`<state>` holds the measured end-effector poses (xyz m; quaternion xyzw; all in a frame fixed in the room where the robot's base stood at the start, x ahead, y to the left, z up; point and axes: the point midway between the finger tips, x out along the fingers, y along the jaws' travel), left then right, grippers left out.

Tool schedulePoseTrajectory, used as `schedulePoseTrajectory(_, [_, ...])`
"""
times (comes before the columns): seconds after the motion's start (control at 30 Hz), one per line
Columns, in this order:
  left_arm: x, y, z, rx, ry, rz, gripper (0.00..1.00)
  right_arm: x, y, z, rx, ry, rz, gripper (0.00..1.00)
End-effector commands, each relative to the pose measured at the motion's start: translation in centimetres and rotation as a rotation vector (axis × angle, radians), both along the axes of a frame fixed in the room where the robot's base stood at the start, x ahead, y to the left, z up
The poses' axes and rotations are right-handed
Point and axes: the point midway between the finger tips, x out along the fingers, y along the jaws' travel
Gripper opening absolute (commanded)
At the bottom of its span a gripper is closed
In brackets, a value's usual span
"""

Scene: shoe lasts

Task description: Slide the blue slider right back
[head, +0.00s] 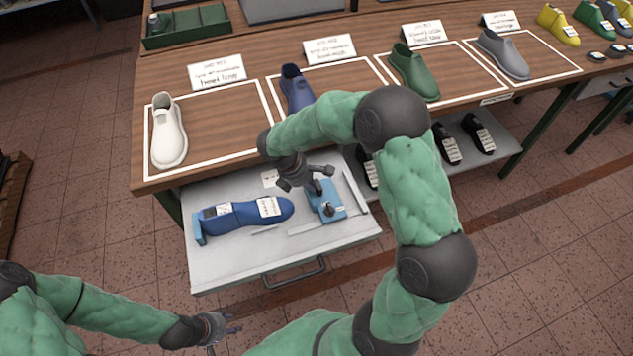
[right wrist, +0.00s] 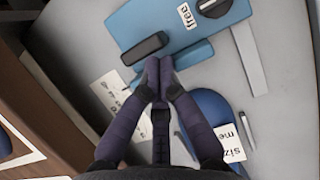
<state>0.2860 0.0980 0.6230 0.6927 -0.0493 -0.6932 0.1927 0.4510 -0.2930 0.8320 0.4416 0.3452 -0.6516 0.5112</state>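The blue slider (head: 322,190) is a light blue block with a black knob and a white tag, on the right half of the open drawer's bed. In the right wrist view the slider (right wrist: 128,22) lies at the top, its tag reading "free". My right gripper (head: 308,186) is low over the drawer at the slider's toe-facing side. Its fingertips (right wrist: 160,64) are together, close against the slider's raised edge; contact is unclear. A dark blue shoe last (head: 240,214) lies left of the slider, with a gap between. My left gripper (head: 230,323) is open and empty, front left.
A light blue end stop (head: 198,228) stands at the last's left end. The grey drawer (head: 340,238) has a front handle. The wooden table (head: 215,105) behind carries white, blue, green and grey lasts with cards. A paper card (right wrist: 112,88) lies in the drawer.

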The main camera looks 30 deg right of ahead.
Motion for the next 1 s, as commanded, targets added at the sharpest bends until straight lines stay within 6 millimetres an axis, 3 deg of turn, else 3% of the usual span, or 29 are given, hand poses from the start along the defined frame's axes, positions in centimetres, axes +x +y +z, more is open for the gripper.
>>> schedulePoseTrajectory(0.2, [0.0, 0.0, 2.2, 0.000, 0.000, 0.000, 0.40, 0.5, 1.8, 4.8, 0.001, -0.003, 0.002, 0.00])
schedulePoseTrajectory(0.5, [0.0, 0.0, 3.6, 0.000, 0.000, 0.000, 0.40, 0.8, 3.4, 8.7, 0.002, -0.001, 0.000, 0.00])
schedulePoseTrajectory(0.63, [0.0, 0.0, 3.7, 0.000, 0.000, 0.000, 0.40, 1.1, 4.2, 9.1, 0.001, 0.001, 0.003, 0.00])
schedulePoseTrajectory(0.87, [0.0, 0.0, 3.6, 0.000, 0.000, 0.000, 0.40, 3.3, 10.5, 8.1, 0.002, 0.002, 0.010, 0.00])
schedulePoseTrajectory(1.0, [0.0, 0.0, 3.2, 0.000, 0.000, 0.000, 0.40, 3.4, 10.9, 7.3, 0.002, 0.002, 0.004, 0.00])
